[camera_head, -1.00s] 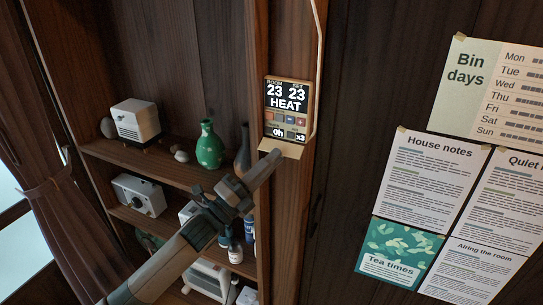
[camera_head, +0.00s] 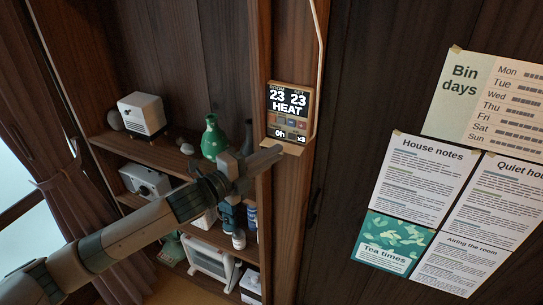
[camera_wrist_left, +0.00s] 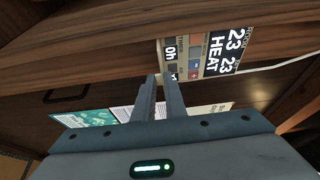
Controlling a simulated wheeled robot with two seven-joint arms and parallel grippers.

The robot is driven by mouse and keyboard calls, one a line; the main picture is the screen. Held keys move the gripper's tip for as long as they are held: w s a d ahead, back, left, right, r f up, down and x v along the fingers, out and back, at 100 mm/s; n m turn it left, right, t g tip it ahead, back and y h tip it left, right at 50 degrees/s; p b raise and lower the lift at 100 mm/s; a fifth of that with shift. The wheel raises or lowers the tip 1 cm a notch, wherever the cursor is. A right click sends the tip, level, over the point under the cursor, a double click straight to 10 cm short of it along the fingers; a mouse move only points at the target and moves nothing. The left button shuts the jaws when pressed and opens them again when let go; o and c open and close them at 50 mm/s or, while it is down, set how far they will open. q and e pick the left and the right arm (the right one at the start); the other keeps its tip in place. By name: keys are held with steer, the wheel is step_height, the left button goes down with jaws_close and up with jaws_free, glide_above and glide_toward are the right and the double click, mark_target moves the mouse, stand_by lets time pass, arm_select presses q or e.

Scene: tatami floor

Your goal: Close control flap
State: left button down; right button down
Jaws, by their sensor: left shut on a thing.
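The wall control panel (camera_head: 289,104) has a lit screen reading 23, 23 and HEAT, with small buttons below. It also shows sideways in the left wrist view (camera_wrist_left: 205,52). Its tan control flap (camera_head: 295,149) sticks out from the bottom edge, open, with the buttons uncovered. My left gripper (camera_head: 277,152) is at the flap's left part, shut on it, and its fingers cover some of it. In the left wrist view the two fingers (camera_wrist_left: 160,80) are close together just beside the panel's lower edge; the hold itself is hard to see there. My right gripper is not in view.
A wooden shelf unit left of the panel holds a green vase (camera_head: 214,138), a white box-shaped device (camera_head: 142,113) and bottles. A pale cable (camera_head: 319,60) runs up beside the panel. Several paper notices, such as House notes (camera_head: 412,180), hang on the right wall.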

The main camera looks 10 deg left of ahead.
arm_select(q)
steer(key=shift+f, duration=0.2)
steer(key=c, duration=1.9)
jaws_free()
steer(key=shift+r, duration=0.1)
steer(key=shift+o, duration=0.2)
steer(key=b+v, duration=0.8)
steer(key=v, duration=0.9)
steer(key=shift+a+r, duration=0.15)
steer(key=shift+a, duration=0.05)
steer(key=shift+s, duration=0.1)
